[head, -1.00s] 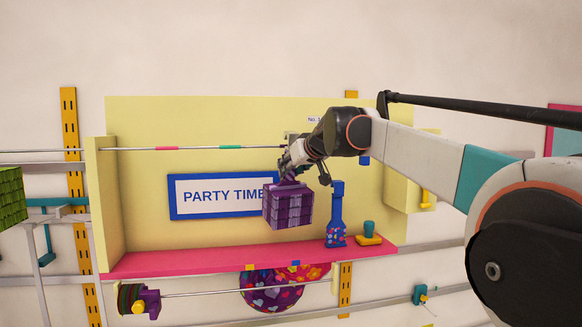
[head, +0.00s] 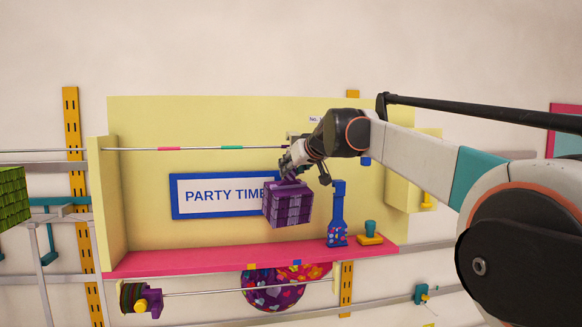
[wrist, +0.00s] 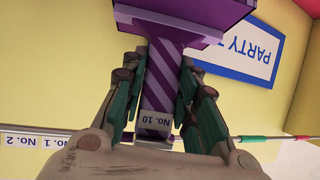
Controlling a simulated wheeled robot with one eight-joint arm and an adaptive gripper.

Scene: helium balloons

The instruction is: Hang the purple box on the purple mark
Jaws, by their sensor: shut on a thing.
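The purple box (head: 288,207) hangs from my gripper (head: 290,172) in front of the yellow back panel, above the pink shelf and overlapping the right end of the PARTY TIME sign. In the wrist view the box (wrist: 180,12) shows only at the top edge, with a purple striped handle (wrist: 165,72) running between the fingers. My gripper (wrist: 160,100) is shut on this handle. A small tag reading No. 10 (wrist: 159,120) shows between the fingers.
Patterned balloons (head: 270,290) are below the shelf. A green box (head: 12,197) is at far left.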

